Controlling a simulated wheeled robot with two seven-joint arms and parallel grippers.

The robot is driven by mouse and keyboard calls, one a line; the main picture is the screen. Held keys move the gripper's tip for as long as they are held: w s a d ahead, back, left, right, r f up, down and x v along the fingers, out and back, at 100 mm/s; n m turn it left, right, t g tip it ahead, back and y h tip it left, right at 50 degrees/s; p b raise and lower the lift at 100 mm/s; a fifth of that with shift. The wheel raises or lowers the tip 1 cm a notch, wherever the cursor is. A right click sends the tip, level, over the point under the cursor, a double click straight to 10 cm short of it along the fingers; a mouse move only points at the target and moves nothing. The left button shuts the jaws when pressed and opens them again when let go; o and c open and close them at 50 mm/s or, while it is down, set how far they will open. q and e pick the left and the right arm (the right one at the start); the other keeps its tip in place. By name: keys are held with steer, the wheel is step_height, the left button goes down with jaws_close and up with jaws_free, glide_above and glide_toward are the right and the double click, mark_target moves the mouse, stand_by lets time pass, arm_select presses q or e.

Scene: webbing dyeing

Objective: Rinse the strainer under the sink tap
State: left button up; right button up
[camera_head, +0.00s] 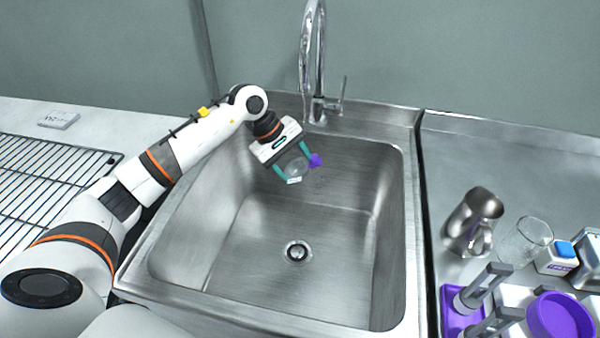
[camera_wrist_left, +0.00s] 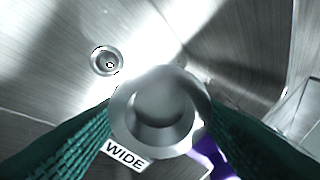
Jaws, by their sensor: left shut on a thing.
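My left gripper (camera_head: 292,168) reaches over the back left of the sink basin, below the tap (camera_head: 310,50). Its green fingers are shut on a small round thing, which I take for the strainer (camera_head: 296,168). It looks clear in the head view and like a pale ring with a grey centre in the left wrist view (camera_wrist_left: 122,108). A white label reading "WIDE" (camera_wrist_left: 126,156) and a purple part (camera_head: 315,160) show beside it. I cannot tell whether water runs. My right gripper is not in view.
The steel basin (camera_head: 340,250) is otherwise empty, with a drain (camera_head: 297,251) in its floor. On the right counter stand a metal jug (camera_head: 474,220), a glass beaker (camera_head: 527,238) and a purple bowl (camera_head: 560,318). A wire rack (camera_head: 45,175) lies at the left.

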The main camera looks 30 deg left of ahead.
arm_select(q)
steer(key=shift+s, duration=0.1)
steer(key=s+d+b, duration=0.1)
steer(key=s+d, duration=0.1)
steer(key=s, duration=0.5)
steer(key=shift+s+d, duration=0.25)
stand_by(0.4)
stand_by(1.1)
steer(key=s+d+r, duration=0.1)
steer(key=s+r, duration=0.3)
steer(key=shift+s+d, duration=0.35)
stand_by(0.5)
